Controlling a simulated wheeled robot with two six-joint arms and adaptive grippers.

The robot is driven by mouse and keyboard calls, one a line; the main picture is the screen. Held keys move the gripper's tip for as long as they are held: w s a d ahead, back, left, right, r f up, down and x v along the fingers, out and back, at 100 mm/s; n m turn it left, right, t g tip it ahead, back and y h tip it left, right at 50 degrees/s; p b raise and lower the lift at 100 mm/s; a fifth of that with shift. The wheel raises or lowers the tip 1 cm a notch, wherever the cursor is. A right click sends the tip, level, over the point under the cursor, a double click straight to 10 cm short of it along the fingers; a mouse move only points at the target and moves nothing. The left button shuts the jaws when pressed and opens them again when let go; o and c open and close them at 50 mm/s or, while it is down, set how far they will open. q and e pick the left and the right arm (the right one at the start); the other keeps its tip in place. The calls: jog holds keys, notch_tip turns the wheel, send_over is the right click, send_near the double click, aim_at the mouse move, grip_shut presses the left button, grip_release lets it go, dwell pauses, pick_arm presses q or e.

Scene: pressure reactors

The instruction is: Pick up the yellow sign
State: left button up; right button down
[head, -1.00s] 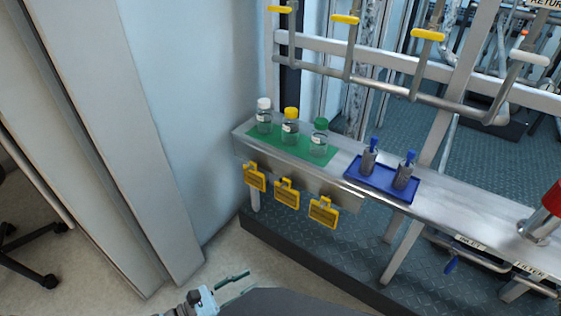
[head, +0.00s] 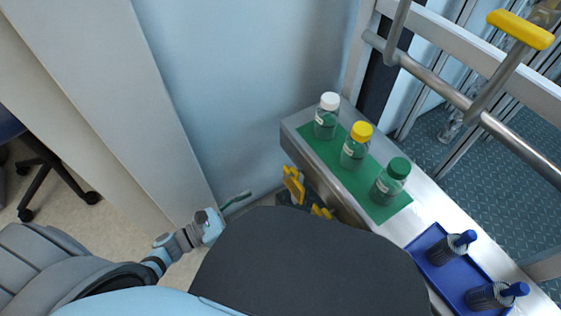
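Two yellow signs show at the front side of the steel shelf: one (head: 293,185) hangs below the shelf's left end, seen nearly edge-on. Another yellow sign (head: 321,212) is to its right, and its lower part is hidden behind my own dark body. My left gripper (head: 237,199) is low, to the left of the nearer-left sign and apart from it, pointing toward it. Its fingers overlap in this view, so its opening is unclear. My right gripper is out of view.
On the steel shelf (head: 427,222), a green mat (head: 318,152) holds bottles with white (head: 327,115), yellow (head: 356,145) and green (head: 391,181) caps. A blue tray (head: 428,240) holds two blue-topped items. A pale wall (head: 235,90) stands behind; a chair (head: 45,170) is far left.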

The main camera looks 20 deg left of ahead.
aim_at(292, 182)
pick_arm(q)
jog(key=o, duration=0.3)
jog(key=shift+w, duration=0.55)
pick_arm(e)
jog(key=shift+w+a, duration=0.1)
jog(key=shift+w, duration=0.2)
pick_arm(q)
jog(key=o, duration=0.7)
jog(key=x, duration=0.4)
jog(key=shift+d+r, duration=0.1)
jog(key=shift+r, duration=0.05)
jog(key=shift+c, duration=0.2)
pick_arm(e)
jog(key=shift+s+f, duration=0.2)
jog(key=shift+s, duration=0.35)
pick_arm(q)
jog(key=b+x, duration=0.1)
jog(key=x, duration=0.8)
jog(key=shift+w+d, duration=0.1)
jog(key=shift+d, duration=0.05)
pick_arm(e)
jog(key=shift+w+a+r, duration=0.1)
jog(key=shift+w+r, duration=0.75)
pick_arm(q)
jog(key=shift+r, duration=0.1)
jog(key=c, duration=1.1)
